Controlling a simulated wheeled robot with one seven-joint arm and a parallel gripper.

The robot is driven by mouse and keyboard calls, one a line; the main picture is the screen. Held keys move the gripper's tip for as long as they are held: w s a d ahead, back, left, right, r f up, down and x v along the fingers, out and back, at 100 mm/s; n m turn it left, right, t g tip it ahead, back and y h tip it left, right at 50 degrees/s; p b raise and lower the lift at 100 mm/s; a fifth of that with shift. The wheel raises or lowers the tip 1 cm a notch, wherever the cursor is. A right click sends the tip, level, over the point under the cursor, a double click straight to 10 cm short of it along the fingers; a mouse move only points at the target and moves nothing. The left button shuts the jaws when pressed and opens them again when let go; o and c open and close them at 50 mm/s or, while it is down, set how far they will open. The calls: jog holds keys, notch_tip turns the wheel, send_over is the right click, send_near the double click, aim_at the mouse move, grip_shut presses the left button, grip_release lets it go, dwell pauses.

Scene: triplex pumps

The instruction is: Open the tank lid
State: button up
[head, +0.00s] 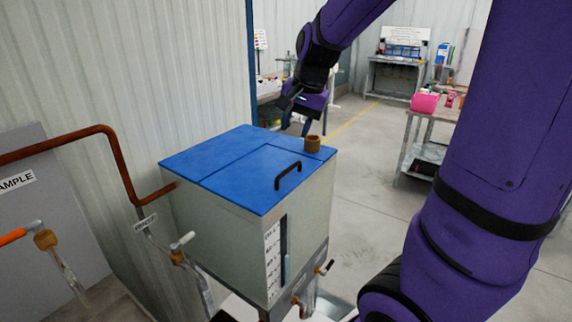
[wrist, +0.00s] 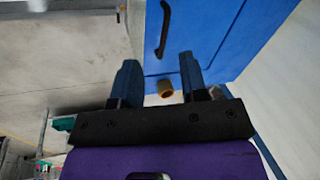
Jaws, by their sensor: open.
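The tank (head: 240,221) is a pale box with a blue lid (head: 240,163), which lies flat and closed on top. A black handle (head: 288,175) stands near the lid's front right edge. In the wrist view the blue lid (wrist: 216,26) and the black handle (wrist: 164,28) show beyond the fingers. My gripper (head: 295,124) is behind the tank's far right corner in the head view, apart from the handle. In the wrist view my gripper (wrist: 157,75) has its two dark fingers spread with nothing held between them.
A brown cap (head: 312,143) stands on the tank's right corner; it also shows in the wrist view (wrist: 165,88). Brown pipes (head: 108,135) and valves (head: 180,245) are at the left. A table with a pink object (head: 424,103) stands behind right.

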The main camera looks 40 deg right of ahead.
aim_at(288, 168)
jog(key=w+d+f+m+g, duration=0.1)
jog(key=w+d+f+m, duration=0.3)
jog(key=w+d+f, duration=0.15)
jog(key=x, duration=1)
jog(key=shift+w+a+f, duration=0.15)
jog(key=shift+w+a, duration=0.15)
jog(key=shift+w, duration=0.15)
grip_shut()
